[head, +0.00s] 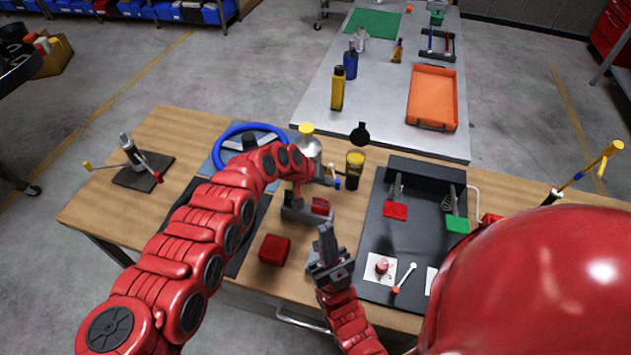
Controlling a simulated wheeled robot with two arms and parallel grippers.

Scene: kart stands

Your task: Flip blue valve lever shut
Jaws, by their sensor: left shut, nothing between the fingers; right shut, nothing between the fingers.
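I cannot make out a blue valve lever for certain. A small blue-and-white item (337,182) stands beside the clear yellow-capped bottle (308,146), too small to identify. My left gripper (304,209) is shut and empty above the middle of the wooden bench, below that bottle in the picture; my own arm partly hides it. My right gripper (325,238) is shut and empty, lower and slightly to the right, pointing up in the picture. A red patch (320,205) shows by the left gripper.
The wooden bench (180,125) carries a blue steering wheel (222,139), a red block (274,249), a yellow-topped jar (354,170) and a dark pedal stand (420,170) with red and green pedals. A lever stand (143,170) is at left. A grey table (385,137) stands behind.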

